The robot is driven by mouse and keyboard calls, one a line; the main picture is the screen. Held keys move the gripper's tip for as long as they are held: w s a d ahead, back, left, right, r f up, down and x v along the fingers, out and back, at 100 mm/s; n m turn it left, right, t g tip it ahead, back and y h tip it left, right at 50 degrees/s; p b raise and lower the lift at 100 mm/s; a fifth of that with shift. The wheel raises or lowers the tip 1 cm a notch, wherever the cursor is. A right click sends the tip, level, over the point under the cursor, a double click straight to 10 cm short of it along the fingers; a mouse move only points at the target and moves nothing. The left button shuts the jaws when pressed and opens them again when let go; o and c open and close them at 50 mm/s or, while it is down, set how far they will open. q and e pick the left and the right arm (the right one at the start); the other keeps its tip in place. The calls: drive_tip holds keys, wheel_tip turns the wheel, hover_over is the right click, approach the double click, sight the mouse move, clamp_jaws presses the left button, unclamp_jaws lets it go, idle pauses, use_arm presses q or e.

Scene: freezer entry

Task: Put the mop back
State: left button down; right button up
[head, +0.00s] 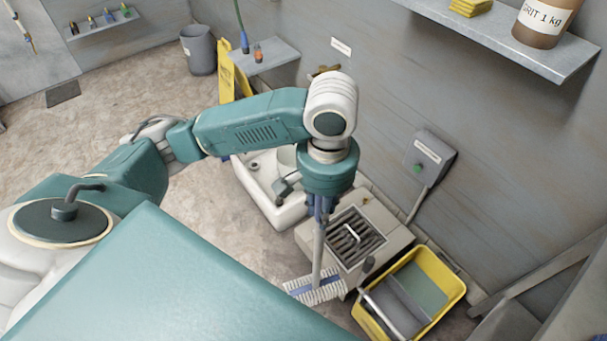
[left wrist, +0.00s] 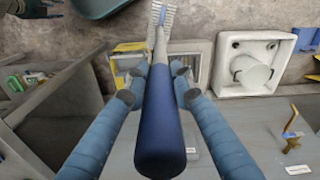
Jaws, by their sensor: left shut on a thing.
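The mop (head: 318,262) has a grey pole, a dark blue grip and a white fringed head with a blue middle (head: 315,290). My left gripper (head: 321,207) points down and is shut on the upper pole; in the left wrist view its two fingers (left wrist: 158,92) flank the blue grip (left wrist: 160,130). The mop hangs nearly upright beside the box with the grate (head: 355,236). Whether its head touches the floor is unclear. A brass-coloured hook (head: 323,72) is on the wall, partly hidden behind my arm. Dark blue parts at the left wrist view's top left may be my right gripper.
A yellow bucket with a grey wringer (head: 452,277) stands right of the grate box. A white basin (head: 266,203) lies left of it. A grey switch box (head: 430,158) and a shelf (head: 520,50) jut from the wall. A yellow floor sign (head: 228,75) leans behind my arm. Open floor lies left.

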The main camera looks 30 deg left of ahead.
sight(317, 238)
use_arm(q)
drive_tip(key=shift+n, duration=0.8)
drive_tip(key=f, duration=0.4)
drive_tip(key=f+b, duration=0.1)
drive_tip(key=f, duration=0.3)
drive_tip(key=f+b, duration=0.1)
drive_tip(key=f, duration=0.3)
drive_tip(key=shift+s+a, duration=0.2)
drive_tip(key=shift+s, duration=0.1)
drive_tip(key=shift+n, duration=0.9)
drive_tip(key=shift+s+a+f+b, duration=0.65)
drive_tip(key=shift+f+b, duration=0.25)
drive_tip(key=shift+f, duration=4.1)
drive_tip(key=shift+s+a+f+b, duration=0.55)
drive_tip(key=shift+a+f+b, duration=0.25)
drive_tip(key=shift+f, duration=4.2)
drive_tip(key=shift+s+a+f+b, duration=0.6)
drive_tip(key=shift+f+b, duration=0.35)
drive_tip(key=shift+f, duration=4.05)
drive_tip(key=c, duration=1.5)
unclamp_jaws()
drive_tip(key=shift+f, duration=0.1)
drive_tip(key=shift+o, duration=0.2)
